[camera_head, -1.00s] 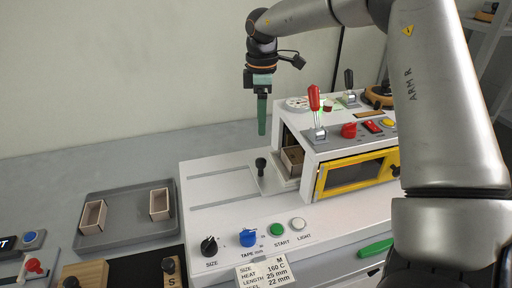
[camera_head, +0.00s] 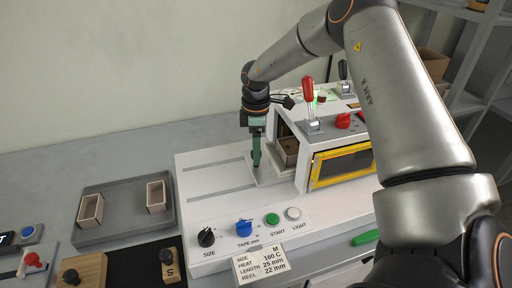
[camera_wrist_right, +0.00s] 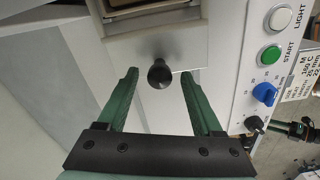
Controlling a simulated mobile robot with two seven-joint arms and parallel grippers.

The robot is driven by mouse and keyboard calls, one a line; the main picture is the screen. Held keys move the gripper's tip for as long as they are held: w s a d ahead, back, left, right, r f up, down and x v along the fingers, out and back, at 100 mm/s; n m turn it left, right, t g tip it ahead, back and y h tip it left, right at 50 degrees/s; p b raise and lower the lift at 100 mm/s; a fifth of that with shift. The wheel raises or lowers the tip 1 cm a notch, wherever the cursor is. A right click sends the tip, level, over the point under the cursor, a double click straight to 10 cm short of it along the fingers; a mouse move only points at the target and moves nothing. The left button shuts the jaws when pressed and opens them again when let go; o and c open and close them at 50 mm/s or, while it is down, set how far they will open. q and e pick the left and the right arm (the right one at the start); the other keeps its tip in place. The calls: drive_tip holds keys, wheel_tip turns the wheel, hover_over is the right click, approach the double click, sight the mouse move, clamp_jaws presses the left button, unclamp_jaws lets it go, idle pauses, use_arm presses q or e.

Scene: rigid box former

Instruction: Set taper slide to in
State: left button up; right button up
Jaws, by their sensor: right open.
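The taper slide (camera_head: 270,174) is a pale plate on the white machine's top, at the mouth of the housing, with a small brown box (camera_head: 288,150) at its inner end. Its black knob (camera_wrist_right: 160,74) shows in the right wrist view, standing between the fingers of my right gripper (camera_wrist_right: 158,95). The gripper is open, with a gap on each side of the knob. In the head view my right gripper (camera_head: 256,158) points down over the slide and hides the knob.
Two slots run left from the slide across the clear white top (camera_head: 215,178). The housing with a yellow-framed window (camera_head: 342,166) and red lever (camera_head: 308,92) stands close right. Size knob (camera_head: 206,237), blue tape knob (camera_head: 244,227) and buttons line the front. A grey tray (camera_head: 122,232) holds two boxes.

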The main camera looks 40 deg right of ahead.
clamp_jaws()
idle(0.5)
idle(0.9)
